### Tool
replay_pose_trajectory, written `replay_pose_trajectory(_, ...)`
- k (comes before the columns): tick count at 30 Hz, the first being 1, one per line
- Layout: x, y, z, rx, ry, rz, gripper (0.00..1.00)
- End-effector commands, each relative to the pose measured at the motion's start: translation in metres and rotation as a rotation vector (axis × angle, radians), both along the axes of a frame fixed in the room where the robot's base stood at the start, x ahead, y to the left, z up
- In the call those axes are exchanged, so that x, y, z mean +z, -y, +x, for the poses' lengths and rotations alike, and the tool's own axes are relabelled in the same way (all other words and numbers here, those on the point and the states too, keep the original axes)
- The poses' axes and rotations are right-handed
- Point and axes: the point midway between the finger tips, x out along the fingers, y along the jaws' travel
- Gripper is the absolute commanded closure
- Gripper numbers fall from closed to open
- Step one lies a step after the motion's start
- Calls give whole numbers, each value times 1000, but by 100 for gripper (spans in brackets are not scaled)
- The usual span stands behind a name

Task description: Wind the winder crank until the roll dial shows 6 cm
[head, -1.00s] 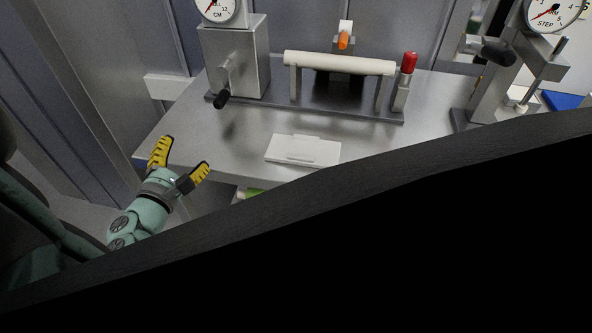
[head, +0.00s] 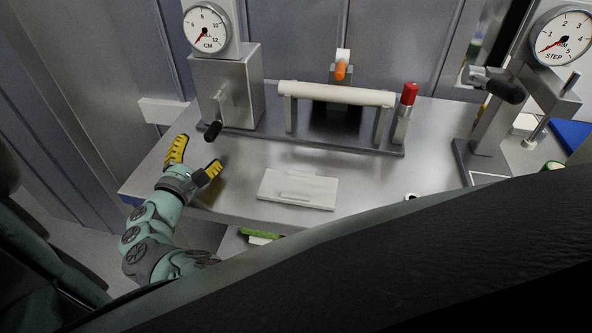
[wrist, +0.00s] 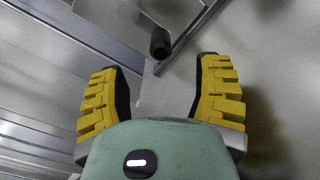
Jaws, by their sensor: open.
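The winder is a grey metal box (head: 226,84) at the back left of the bench. Its white roll dial (head: 206,30), marked CM, stands on top; the red needle points to the lower left, too small to read exactly. The crank (head: 222,105) is on the box's front, with its black handle (head: 212,131) hanging low. My gripper (head: 199,152) is open and empty, just in front of the handle. In the wrist view the black handle (wrist: 160,43) lies ahead, between the lines of the yellow fingertips (wrist: 163,62), apparently without contact.
A white roller (head: 337,94) on a stand is right of the winder, with a red-topped post (head: 408,95). A white flat plate (head: 298,189) lies on the bench (head: 370,182). A second dial (head: 562,36), marked STEP, with its own crank (head: 497,84), stands at right.

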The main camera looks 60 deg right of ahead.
Motion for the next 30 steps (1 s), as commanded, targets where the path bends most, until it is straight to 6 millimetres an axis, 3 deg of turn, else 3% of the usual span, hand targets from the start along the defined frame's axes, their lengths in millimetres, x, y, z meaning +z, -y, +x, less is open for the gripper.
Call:
replay_pose_trajectory(18,-2,62,24,-6,0,-2,36)
replay_pose_trajectory(30,-1,69,28,-1,0,2,36)
